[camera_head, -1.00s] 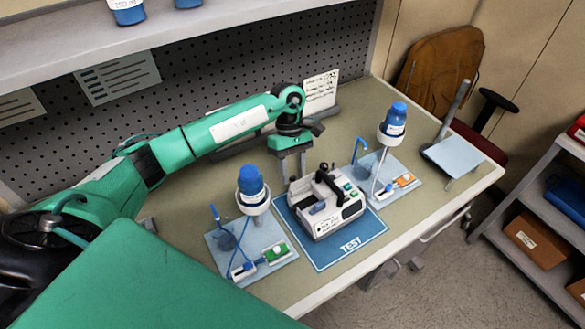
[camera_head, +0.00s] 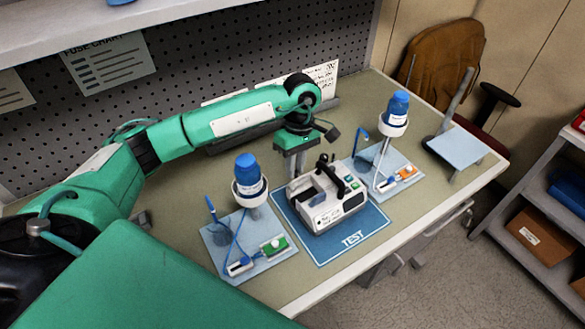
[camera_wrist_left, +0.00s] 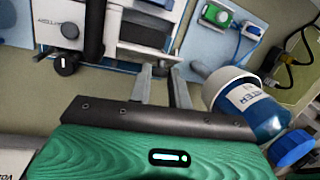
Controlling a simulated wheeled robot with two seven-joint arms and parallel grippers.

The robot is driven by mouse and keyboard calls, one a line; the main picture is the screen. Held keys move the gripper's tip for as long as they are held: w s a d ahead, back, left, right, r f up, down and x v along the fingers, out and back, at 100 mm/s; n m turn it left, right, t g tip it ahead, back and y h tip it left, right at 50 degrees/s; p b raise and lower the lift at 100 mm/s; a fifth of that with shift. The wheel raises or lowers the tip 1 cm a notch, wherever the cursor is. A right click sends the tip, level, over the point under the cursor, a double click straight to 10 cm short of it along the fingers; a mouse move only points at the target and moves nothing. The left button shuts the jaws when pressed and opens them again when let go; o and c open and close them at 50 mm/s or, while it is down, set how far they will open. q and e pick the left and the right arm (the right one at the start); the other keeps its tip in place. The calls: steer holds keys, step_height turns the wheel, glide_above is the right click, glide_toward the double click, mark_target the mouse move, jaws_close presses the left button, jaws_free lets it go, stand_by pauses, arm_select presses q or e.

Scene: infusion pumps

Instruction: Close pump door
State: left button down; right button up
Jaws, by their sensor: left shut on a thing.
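The infusion pump (camera_head: 325,213) is a white box with a black carry handle and green and blue buttons. It stands on the blue TEST mat (camera_head: 352,240); its edge also shows in the left wrist view (camera_wrist_left: 61,15). My left gripper (camera_head: 291,172) reaches down at the pump's far left side. In the left wrist view its two fingers (camera_wrist_left: 162,68) meet a light grey edge at the pump, which I take for the pump door. They are shut on it. The exact grip and the door's opening angle are partly hidden. My right gripper is out of view.
A blue-capped bottle stand (camera_head: 249,187) is close left of the pump, and another (camera_head: 391,123) is to the right. A grey plate stand (camera_head: 459,148) is at the table's right end. A perforated wall (camera_head: 235,70) lies behind my arm.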

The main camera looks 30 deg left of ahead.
mark_target(302, 177)
arm_select(q)
steer(key=d+y+b, duration=0.1)
steer(key=t+y+b, duration=0.1)
steer(key=b, duration=0.1)
steer(key=shift+s+d+f+t, duration=0.3)
steer(key=shift+s+d+f, duration=0.05)
steer(key=shift+s+d, duration=0.05)
steer(key=shift+s+d+t+y+b, duration=0.25)
steer(key=shift+d+t+y+b, duration=0.2)
steer(key=shift+y, duration=0.55)
steer(key=shift+s+d+f+n+t+y, duration=0.2)
steer(key=shift+s+d+n+t+y, duration=0.15)
steer(key=shift+y, duration=0.45)
steer(key=shift+d+f+t+y+p, duration=0.3)
steer(key=shift+d+t+y+p, duration=0.1)
steer(key=shift+y, duration=0.3)
steer(key=shift+s+d+f+t+y+p, duration=0.2)
steer(key=shift+d+f+t+y+p, duration=0.1)
steer(key=shift+f+y, duration=0.2)
steer(key=shift+s+d+f+t+y+p, duration=0.2)
steer(key=shift+f+t+y, duration=0.15)
steer(key=shift+y, duration=0.25)
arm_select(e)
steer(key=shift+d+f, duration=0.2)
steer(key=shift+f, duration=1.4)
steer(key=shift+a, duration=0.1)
